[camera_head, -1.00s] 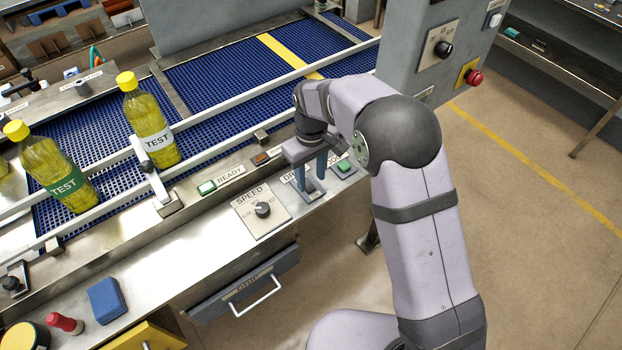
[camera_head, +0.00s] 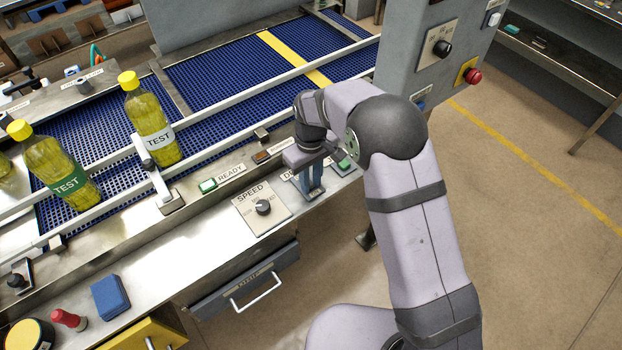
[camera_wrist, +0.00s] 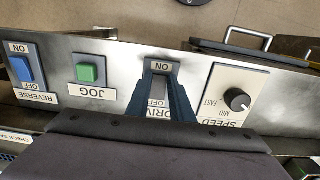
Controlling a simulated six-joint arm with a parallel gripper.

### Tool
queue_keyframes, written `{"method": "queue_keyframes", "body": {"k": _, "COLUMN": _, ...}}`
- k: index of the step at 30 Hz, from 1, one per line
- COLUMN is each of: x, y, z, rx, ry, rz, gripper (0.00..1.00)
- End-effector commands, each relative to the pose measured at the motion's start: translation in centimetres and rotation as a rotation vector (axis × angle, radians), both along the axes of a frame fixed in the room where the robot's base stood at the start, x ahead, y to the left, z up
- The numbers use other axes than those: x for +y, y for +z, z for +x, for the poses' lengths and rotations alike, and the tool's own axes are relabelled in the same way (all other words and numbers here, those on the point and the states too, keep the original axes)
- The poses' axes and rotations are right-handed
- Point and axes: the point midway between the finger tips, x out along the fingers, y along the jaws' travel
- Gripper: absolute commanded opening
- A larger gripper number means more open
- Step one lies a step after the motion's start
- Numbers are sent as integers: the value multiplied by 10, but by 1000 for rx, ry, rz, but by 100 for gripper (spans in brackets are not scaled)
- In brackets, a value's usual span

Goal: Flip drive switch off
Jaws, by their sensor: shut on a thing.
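The drive switch sits on a plate on the steel front panel. In the wrist view its plate (camera_wrist: 162,67) shows an ON label, with part of OFF and DRIVE below. My gripper (camera_wrist: 161,82) is over this plate, its two dark blue fingers closed on the switch lever, which is mostly hidden between them. In the head view my gripper (camera_head: 313,190) points down at the DRIVE plate, its fingers close together. The lever's exact position is hidden.
The speed knob (camera_wrist: 238,100) is on one side of the drive switch; the green JOG button (camera_wrist: 87,72) and blue REVERSE switch (camera_wrist: 22,68) are on the other. A drawer handle (camera_head: 256,292) projects below the panel.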

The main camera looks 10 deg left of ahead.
Motion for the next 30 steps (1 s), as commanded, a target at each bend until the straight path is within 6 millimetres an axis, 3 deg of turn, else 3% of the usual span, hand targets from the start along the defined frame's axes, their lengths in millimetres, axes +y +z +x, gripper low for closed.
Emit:
{"method": "queue_keyframes", "body": {"k": 18, "x": 7, "y": 4, "z": 7, "rx": 158, "ry": 2, "rz": -160, "gripper": 0}}
{"method": "queue_keyframes", "body": {"k": 30, "x": 7, "y": 4, "z": 7, "rx": 173, "ry": 0, "rz": -175, "gripper": 0}}
